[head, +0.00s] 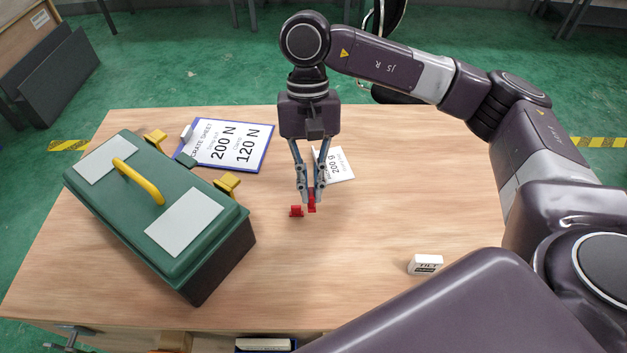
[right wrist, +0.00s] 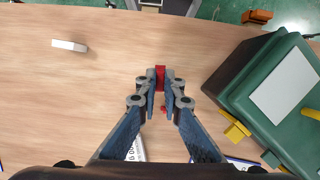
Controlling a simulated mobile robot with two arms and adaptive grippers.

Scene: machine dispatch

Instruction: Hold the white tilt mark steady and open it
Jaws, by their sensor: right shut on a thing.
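The white tilt mark (head: 425,264) is a small white block with dark "TILT" lettering on its side. It sits on the wooden table at the right front, and also shows at the upper left of the right wrist view (right wrist: 69,45). My right gripper (head: 310,197) points down near the table's middle, left of and behind the tilt mark, well apart from it. It is shut on a small red piece (right wrist: 160,74). Another red piece (head: 296,211) shows beside the fingertips; I cannot tell whether the two are joined. My left gripper is not in view.
A green toolbox (head: 110,203) with a yellow handle and yellow latches stands on the table's left. A clipboard sheet (head: 255,146) and a white "200 g" card (head: 340,165) lie behind the right gripper. The table (head: 330,275) is clear between toolbox and tilt mark.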

